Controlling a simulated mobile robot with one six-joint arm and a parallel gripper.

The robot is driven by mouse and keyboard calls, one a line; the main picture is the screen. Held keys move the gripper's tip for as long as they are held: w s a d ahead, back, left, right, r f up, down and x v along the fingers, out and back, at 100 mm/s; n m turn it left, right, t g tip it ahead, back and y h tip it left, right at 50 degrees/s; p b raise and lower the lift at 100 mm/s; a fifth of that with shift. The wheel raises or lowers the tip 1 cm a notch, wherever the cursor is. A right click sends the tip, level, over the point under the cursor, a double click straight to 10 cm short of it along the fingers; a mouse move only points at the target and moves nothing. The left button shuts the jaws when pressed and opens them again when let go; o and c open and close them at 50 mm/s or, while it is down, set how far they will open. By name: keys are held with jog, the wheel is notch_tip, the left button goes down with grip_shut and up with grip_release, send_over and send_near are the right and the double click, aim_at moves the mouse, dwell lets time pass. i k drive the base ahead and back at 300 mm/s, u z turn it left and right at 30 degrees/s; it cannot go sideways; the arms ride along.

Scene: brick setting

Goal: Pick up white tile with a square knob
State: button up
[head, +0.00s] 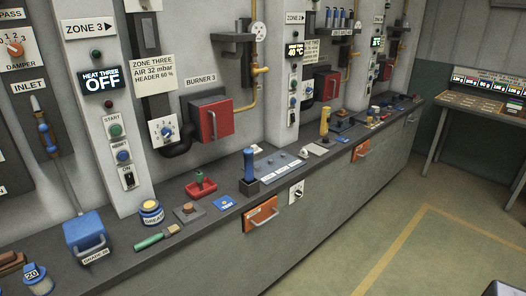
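No tile can be made out for certain as the white one with a square knob. A small pale piece (315,149) lies on the long dark counter (225,222), right of the grey panel, too small to tell its shape. A flat brownish tile with a dark knob (188,212) lies nearer, between the yellow-lidded jar and the blue card. My gripper is not in view.
Along the counter stand a blue-handled box (86,238), a grease jar (151,212), a green-handled brush (157,237), a red tray (201,186), a blue lever (249,166) and a yellow-handled lever (324,125). Open floor (385,225) lies to the right.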

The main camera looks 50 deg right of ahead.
aim_at(258, 150)
jog(key=z, duration=4.5)
jog(key=i, duration=0.1)
jog(key=u, duration=2.9)
jog(key=i, duration=0.6)
jog(key=z, duration=0.1)
jog(key=k, duration=0.6)
jog(key=u, duration=0.25)
jog(key=i, duration=0.2)
jog(key=z, duration=0.1)
